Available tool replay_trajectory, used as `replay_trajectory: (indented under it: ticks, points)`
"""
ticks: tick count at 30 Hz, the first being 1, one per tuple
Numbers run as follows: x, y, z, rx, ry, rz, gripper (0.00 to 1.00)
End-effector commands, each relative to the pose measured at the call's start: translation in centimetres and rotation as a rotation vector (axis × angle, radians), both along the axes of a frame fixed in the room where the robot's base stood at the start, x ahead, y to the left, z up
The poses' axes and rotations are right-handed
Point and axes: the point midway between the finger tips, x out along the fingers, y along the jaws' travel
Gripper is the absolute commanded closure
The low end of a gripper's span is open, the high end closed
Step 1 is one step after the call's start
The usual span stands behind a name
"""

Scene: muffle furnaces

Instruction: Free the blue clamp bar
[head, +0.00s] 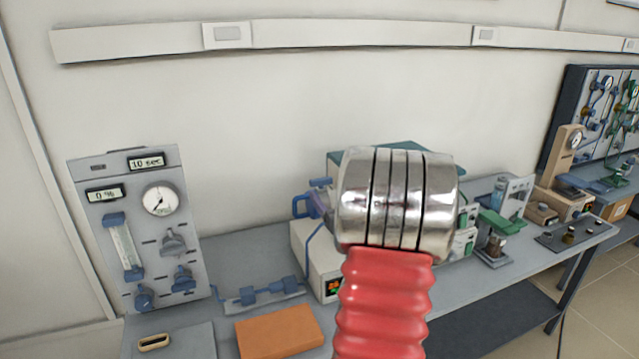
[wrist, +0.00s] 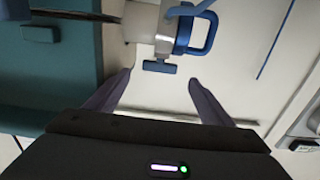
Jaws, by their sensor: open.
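In the wrist view, a blue clamp fitting sits on the end of a pale cylinder (wrist: 143,22). It has a short blue crossbar (wrist: 159,67) and a larger blue loop handle (wrist: 209,36); I cannot tell which is the clamp bar. My gripper (wrist: 160,82) is open and empty. The short crossbar lies between and just beyond its fingertips in the picture, with no contact visible; the depth gap is unclear. In the head view, the blue fitting (head: 314,199) shows at the left of my arm's metal joint, which hides much of the unit behind. My gripper is hidden there.
A grey gauge panel (head: 138,232) stands at the left of the bench. An orange slab (head: 279,332) and a blue-fitted rack (head: 258,293) lie near it. A pale control box (head: 313,255) is beside my arm.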

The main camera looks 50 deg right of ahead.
Motion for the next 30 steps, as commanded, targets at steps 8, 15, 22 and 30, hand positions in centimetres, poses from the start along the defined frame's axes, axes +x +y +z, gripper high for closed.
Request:
replay_trajectory:
  ticks: [8, 15, 22, 30]
  points:
    - [3.9, -2.2, 0.0, 0.000, 0.000, 0.001, 0.25]
    - [6.8, -4.0, 0.0, -0.001, -0.001, 0.002, 0.25]
    - [8.1, -4.7, 0.0, 0.001, -0.001, 0.001, 0.25]
    - [8.2, -4.8, 0.0, 0.000, 0.000, 0.001, 0.25]
